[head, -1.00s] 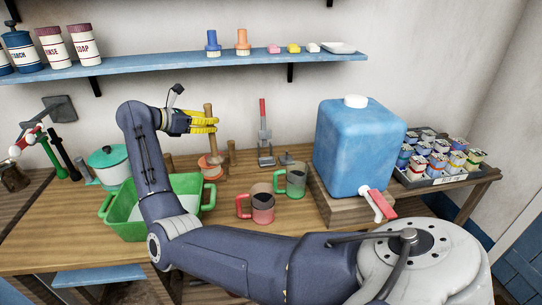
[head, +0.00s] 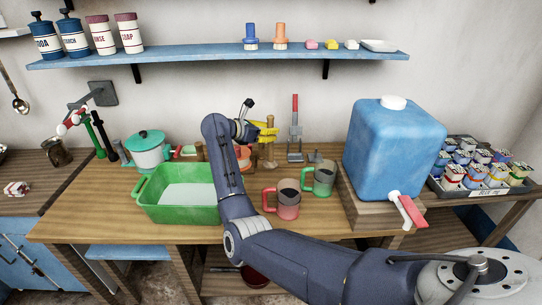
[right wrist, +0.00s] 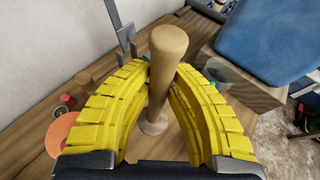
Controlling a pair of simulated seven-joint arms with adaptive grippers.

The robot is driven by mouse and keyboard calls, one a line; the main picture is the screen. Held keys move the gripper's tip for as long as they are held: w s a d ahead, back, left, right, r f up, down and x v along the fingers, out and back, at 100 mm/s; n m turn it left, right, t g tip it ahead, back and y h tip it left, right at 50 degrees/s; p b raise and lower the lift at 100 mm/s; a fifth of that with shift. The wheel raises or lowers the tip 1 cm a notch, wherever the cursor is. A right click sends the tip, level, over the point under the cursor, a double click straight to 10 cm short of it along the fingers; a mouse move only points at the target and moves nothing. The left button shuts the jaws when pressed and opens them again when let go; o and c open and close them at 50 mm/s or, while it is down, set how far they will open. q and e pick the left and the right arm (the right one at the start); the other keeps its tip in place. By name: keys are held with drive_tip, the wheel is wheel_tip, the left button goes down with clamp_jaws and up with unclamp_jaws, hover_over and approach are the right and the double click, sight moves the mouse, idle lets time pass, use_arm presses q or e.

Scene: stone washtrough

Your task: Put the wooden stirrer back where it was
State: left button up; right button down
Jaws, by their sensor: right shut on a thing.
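The wooden stirrer (right wrist: 165,68) is a pale brown stick with a rounded top and a wider round foot. It stands roughly upright between the yellow fingers of my right gripper (right wrist: 160,90), which is shut on it. In the head view the right gripper (head: 263,132) is over the back of the bench, and the stirrer (head: 271,152) shows below its fingers. Whether the stirrer's foot touches the bench I cannot tell. My left gripper is not in view.
An orange-topped item (head: 243,158) is left of the stirrer, and a metal stand (head: 295,135) is right of it. A red mug (head: 288,206), a green mug (head: 322,180), a green basin (head: 170,214) and a blue water container (head: 395,150) surround the gripper's area.

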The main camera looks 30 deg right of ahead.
sight(270, 162)
drive_tip(key=shift+f, duration=5.05)
drive_tip(key=c, duration=1.3)
unclamp_jaws()
drive_tip(key=shift+r, duration=0.2)
drive_tip(key=v, duration=1.2)
